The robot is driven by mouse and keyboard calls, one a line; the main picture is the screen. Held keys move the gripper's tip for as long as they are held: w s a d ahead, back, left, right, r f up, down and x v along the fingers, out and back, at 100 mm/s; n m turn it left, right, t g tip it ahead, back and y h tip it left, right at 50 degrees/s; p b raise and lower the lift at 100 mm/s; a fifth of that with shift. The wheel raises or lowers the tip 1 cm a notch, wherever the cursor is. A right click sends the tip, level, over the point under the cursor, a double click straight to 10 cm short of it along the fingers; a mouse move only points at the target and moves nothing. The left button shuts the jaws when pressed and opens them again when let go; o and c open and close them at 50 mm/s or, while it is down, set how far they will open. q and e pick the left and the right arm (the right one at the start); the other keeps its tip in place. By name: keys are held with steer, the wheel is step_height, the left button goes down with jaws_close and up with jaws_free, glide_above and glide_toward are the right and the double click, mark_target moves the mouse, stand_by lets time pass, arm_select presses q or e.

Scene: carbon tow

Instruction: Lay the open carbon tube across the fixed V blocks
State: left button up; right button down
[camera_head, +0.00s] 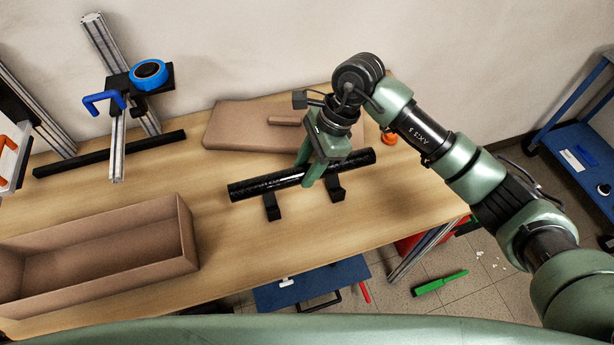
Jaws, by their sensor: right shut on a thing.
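The black carbon tube (265,184) runs slantwise over the middle of the wooden table, its right end farther back. Two black V blocks (271,207) (336,190) stand on the table beneath the tube. The tube is over both blocks; I cannot tell whether it rests in them or is held just above. My right gripper (313,170) reaches down from above and is shut on the tube, right of its middle. Its fingers hide a short stretch of the tube. My left gripper is out of view.
A long open brown box (186,233) stands at the front left. A brown slab (228,127) with a small block lies behind the tube. Metal profile stands (117,140) rise at the back left. An orange item (389,138) sits near the right edge. Bare table lies left of the tube.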

step_height(320, 180, down, 2)
steer(key=shift+a+f, duration=0.1)
step_height(320, 180, down, 4)
steer(key=shift+r+p, duration=0.15)
steer(key=shift+p, duration=0.55)
steer(key=shift+f+b, duration=0.65)
steer(key=shift+b, duration=0.3)
steer(key=c, duration=0.9)
jaws_free()
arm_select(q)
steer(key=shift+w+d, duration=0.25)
arm_select(e)
steer(key=shift+r, duration=0.1)
